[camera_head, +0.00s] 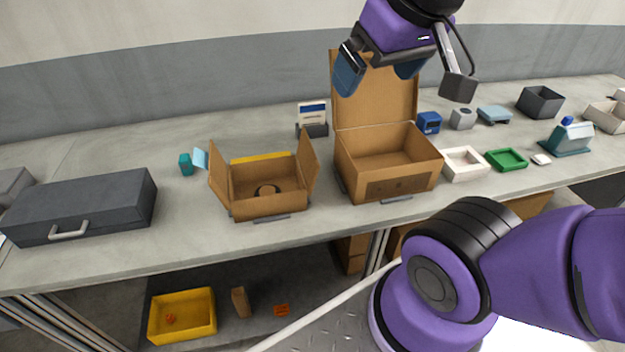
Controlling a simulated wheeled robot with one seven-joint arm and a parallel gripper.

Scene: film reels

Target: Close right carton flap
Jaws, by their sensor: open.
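A small brown carton (268,206) sits on the table left of centre, its top open. Its right flap (308,166) stands up, leaning slightly outward. Its left flap (219,178) also stands up. A dark ring-shaped thing (266,190) lies inside on the carton floor. My gripper (380,76) is open and empty, high up at the top of the view. It appears in front of the lid of a larger box, up and to the right of the right flap, apart from it.
The larger brown box (387,185) stands right of the carton, its lid (375,95) upright. A grey case (80,208) lies at left. A card holder (312,118) stands behind. White (464,163) and green (507,159) trays are at right. The table between case and carton is mostly clear.

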